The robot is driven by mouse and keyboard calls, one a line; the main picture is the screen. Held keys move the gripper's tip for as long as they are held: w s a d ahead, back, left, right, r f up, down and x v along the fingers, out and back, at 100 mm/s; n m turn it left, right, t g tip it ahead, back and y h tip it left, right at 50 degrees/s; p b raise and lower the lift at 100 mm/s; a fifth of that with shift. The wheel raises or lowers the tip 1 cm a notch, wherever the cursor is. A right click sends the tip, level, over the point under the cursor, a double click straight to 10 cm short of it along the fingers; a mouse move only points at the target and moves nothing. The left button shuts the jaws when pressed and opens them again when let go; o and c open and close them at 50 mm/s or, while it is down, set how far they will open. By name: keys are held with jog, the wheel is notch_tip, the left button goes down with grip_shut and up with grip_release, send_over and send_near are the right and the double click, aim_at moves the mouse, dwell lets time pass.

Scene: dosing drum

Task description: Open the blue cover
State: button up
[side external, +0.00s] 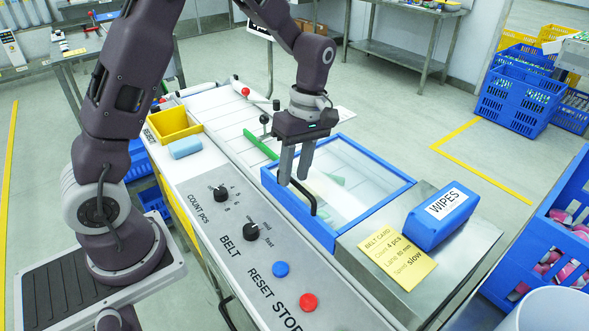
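The blue cover (386,201) is a blue frame around a clear pane, lying flat and closed over the belt section in the side view. A black bar handle (308,197) sits at its near left edge. Pale green and white items show dimly through the pane. My gripper (293,180) points down at the handle's far end, with a gap between its two fingers. The fingertips overlap the handle's end in the picture; I cannot tell whether they touch it. Nothing is visibly held.
The control panel has black knobs (252,231), a blue button (281,269) and a red button (308,302). A blue wipes box (437,222) and yellow belt card (393,258) lie right of the cover.

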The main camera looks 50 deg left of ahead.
grip_shut()
dwell(1.4)
